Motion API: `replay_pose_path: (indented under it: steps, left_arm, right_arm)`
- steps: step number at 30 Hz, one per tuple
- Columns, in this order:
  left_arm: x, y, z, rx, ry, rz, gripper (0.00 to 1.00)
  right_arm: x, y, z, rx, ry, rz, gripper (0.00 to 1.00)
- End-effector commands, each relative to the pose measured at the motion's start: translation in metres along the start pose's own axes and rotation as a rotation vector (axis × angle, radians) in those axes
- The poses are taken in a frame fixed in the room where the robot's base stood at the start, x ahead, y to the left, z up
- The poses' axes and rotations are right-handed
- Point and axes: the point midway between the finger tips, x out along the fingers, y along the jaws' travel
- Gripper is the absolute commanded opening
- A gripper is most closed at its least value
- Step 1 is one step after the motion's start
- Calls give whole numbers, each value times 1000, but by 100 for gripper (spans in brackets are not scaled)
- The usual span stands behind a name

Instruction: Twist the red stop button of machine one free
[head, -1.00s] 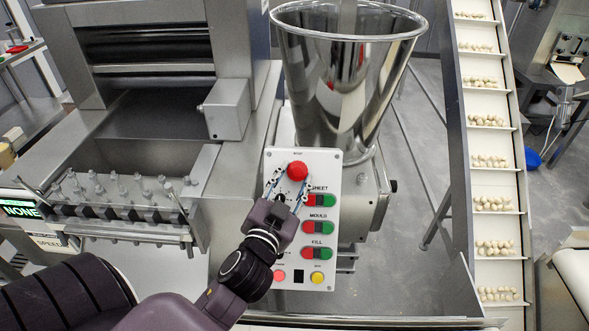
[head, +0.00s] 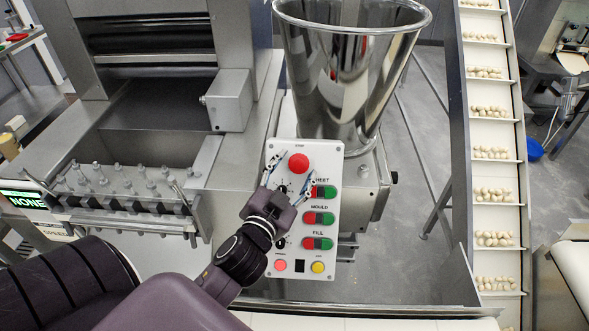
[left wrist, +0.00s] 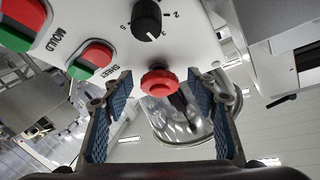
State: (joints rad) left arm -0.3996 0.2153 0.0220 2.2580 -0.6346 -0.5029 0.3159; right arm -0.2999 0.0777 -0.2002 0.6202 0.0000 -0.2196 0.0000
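The red stop button (head: 299,163) is a round mushroom knob at the top of the white control panel (head: 327,264). My left gripper (head: 291,170) is open in front of the panel, its fingers spread to either side of the button in the head view. In the left wrist view the red button (left wrist: 158,82) lies between the two blue-padded fingers of the gripper (left wrist: 160,105), with clear gaps on both sides. No contact shows. My right gripper is not in view.
Red-green switch pairs for sheet, mould (head: 318,218) and fill (head: 317,243) sit below the button, near the left arm. A black dial (left wrist: 146,20) is close by. A steel hopper (head: 350,70) rises behind the panel. A conveyor (head: 490,170) carries dough pieces at right.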

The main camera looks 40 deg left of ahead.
Motion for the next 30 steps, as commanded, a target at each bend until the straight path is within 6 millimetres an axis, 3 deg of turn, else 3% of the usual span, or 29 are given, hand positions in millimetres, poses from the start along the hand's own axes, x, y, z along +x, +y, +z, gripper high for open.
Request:
replay_pose_path:
  steps: [11, 24, 30]
  left_arm:
    - [-12, 2, 1, -3, -3, 3, 53]
    - [-90, 0, 2, -3, -7, 1, 53]
    - [-112, 0, 2, -2, -5, 1, 53]
  right_arm:
    - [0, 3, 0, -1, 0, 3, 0]
    - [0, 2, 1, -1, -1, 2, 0]
    - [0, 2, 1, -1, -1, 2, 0]
